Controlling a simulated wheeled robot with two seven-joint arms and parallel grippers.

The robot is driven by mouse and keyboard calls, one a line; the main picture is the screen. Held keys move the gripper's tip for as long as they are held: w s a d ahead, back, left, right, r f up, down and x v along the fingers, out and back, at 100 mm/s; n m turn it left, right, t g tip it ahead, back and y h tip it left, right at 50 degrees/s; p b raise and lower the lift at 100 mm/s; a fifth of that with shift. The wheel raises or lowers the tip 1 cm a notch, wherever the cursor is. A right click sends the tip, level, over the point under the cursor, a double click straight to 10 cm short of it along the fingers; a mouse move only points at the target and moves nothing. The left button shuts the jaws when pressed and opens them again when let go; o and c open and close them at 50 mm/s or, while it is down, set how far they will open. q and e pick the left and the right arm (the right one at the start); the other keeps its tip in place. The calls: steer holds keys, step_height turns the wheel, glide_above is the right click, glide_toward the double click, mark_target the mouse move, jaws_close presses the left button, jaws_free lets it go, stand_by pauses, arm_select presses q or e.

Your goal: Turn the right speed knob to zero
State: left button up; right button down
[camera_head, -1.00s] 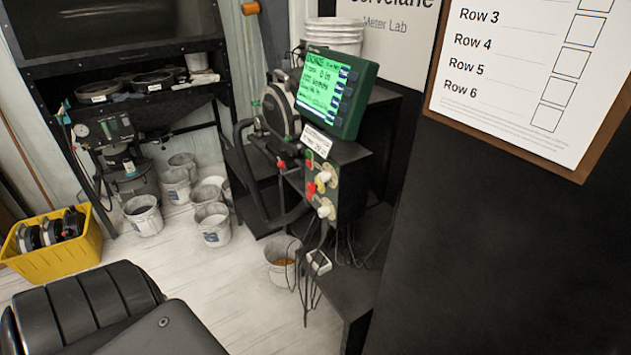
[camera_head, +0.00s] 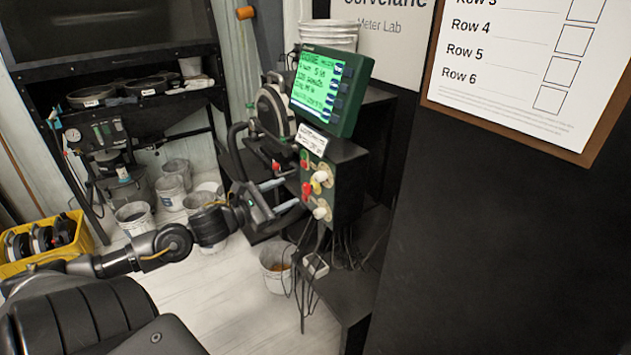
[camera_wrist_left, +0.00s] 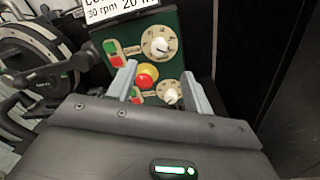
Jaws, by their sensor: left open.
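The control panel (camera_head: 345,195) is a dark green face on a black box. It has two white knobs on pale dials, an upper knob (camera_head: 320,177) and a lower knob (camera_head: 321,212). In the left wrist view the upper knob (camera_wrist_left: 159,46) and lower knob (camera_wrist_left: 171,95) flank a red button on a yellow base (camera_wrist_left: 147,75). I cannot tell which knob is called right. My left gripper (camera_head: 290,192) is open, in front of the panel and left of the knobs; its fingers (camera_wrist_left: 158,74) point at the panel and hold nothing. My right gripper is out of view.
A green-screened monitor (camera_head: 325,88) sits above the panel. A black disc-shaped meter (camera_head: 272,110) stands to its left, with black hoses. Cables hang below, near a bucket (camera_head: 278,268). A dark board (camera_head: 490,220) stands right. A yellow crate (camera_head: 75,245) lies left.

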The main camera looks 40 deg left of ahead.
mark_target(316, 179)
arm_select(q)
steer(key=p+x, duration=0.3)
steer(key=x, duration=0.6)
steer(key=shift+w+r, duration=0.1)
steer(key=shift+x, duration=0.8)
steer(key=shift+f, duration=0.2)
steer(key=shift+c, duration=0.4)
steer(key=c, duration=0.7)
steer(key=shift+d, duration=0.25)
steer(key=shift+c, duration=0.9)
steer(key=shift+a, duration=0.25)
